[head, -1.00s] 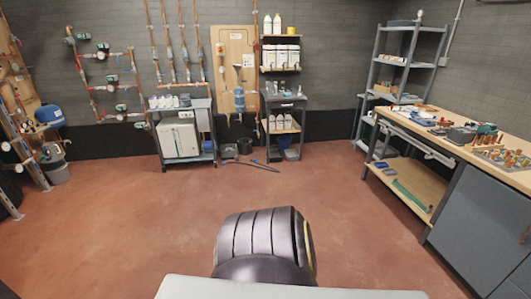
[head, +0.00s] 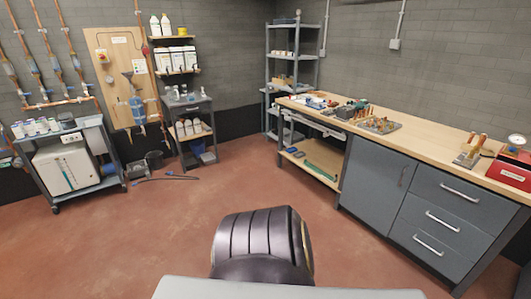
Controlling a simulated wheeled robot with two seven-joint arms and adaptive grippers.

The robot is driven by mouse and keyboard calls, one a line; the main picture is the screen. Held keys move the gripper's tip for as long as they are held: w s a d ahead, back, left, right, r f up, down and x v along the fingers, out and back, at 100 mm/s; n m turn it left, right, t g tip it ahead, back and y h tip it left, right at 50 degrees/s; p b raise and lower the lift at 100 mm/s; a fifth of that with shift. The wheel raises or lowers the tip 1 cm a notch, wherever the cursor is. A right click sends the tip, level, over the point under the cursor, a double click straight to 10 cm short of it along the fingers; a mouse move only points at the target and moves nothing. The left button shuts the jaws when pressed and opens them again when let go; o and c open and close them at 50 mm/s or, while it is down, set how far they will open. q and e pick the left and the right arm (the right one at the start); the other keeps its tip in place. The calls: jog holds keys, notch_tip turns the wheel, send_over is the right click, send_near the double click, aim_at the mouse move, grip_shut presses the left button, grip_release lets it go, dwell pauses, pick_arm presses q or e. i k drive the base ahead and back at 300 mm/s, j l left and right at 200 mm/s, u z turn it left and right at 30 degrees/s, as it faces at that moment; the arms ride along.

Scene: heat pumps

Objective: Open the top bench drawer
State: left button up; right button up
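The workbench (head: 410,142) runs along the right side with a light wood top. Its grey drawer unit has several drawers with silver bar handles. The top bench drawer (head: 448,200) is shut flush, with its handle (head: 459,190) across the front. The drawers below it (head: 438,224) are also shut. A grey cupboard door (head: 377,176) stands left of the drawers and is closed. Neither gripper is in the head view; a dark ribbed part of my own body shows at the bottom middle.
Red floor (head: 345,250) is clear between me and the bench. A red case (head: 512,172) and fittings lie on the bench top. A grey shelf rack (head: 292,60), a small cart (head: 190,135) and a trolley with a white unit (head: 68,163) stand by the back wall.

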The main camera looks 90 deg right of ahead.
aim_at(490, 211)
jog(key=z, duration=4.45)
jog(key=i+l, duration=0.1)
jog(key=i, duration=0.25)
jog(key=i+l, duration=0.15)
jog(key=i, duration=0.2)
jog(key=z, duration=0.05)
